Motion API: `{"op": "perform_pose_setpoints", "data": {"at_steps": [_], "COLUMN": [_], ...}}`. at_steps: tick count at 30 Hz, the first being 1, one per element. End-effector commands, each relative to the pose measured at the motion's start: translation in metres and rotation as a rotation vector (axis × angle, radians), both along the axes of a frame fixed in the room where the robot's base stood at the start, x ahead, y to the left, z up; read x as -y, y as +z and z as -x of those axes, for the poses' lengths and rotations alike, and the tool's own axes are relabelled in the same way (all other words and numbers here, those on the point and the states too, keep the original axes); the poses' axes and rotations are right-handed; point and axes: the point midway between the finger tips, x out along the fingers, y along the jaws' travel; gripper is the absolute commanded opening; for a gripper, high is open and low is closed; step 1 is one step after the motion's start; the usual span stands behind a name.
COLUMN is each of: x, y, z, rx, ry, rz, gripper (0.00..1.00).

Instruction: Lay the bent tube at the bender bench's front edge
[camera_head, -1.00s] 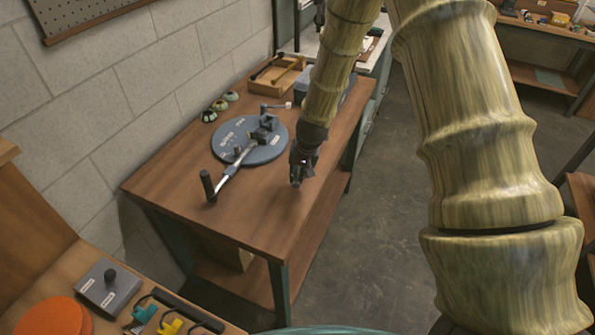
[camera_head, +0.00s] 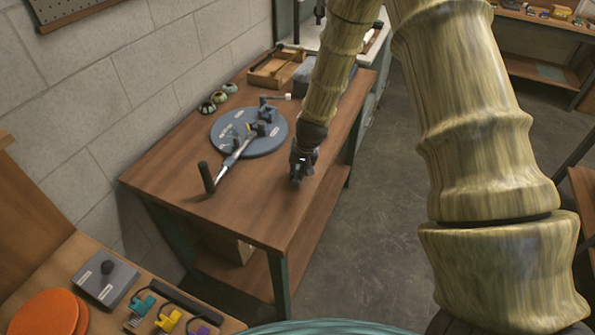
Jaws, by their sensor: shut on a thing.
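My gripper (camera_head: 299,172) hangs pointing down over the right, front side of the wooden bender bench (camera_head: 240,215), close to its surface. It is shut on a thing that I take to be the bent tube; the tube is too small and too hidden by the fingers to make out. I cannot tell whether it touches the bench top. The bender (camera_head: 232,135), a round blue-grey plate with a silver lever and black handle (camera_head: 206,178), stands left of my gripper.
Small round dies (camera_head: 214,102) lie by the wall. A wooden tray (camera_head: 272,72) and a grey box (camera_head: 303,75) stand at the bench's far end. The bench top in front of the bender is clear. A nearer table holds a grey block (camera_head: 106,280) and orange discs (camera_head: 48,314).

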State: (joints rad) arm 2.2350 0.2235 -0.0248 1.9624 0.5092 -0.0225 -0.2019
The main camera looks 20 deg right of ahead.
Motion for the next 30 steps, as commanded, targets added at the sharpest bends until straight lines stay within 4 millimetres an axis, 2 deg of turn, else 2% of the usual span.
{"op": "perform_pose_setpoints", "data": {"at_steps": [8,9,12,23,30], "x": [0.0,0.0,0.0,0.0,0.001], "y": [-0.002,-0.001,-0.002,-0.002,0.015], "z": [0.0,0.0,0.0,0.001,0.004], "rx": [0.0,0.0,0.0,-0.001,0.001], "ry": [0.0,0.0,0.0,0.0,0.001], "rz": [0.0,0.0,0.0,0.0,-0.001], "gripper": [0.0,0.19,0.36,0.36,0.36]}}
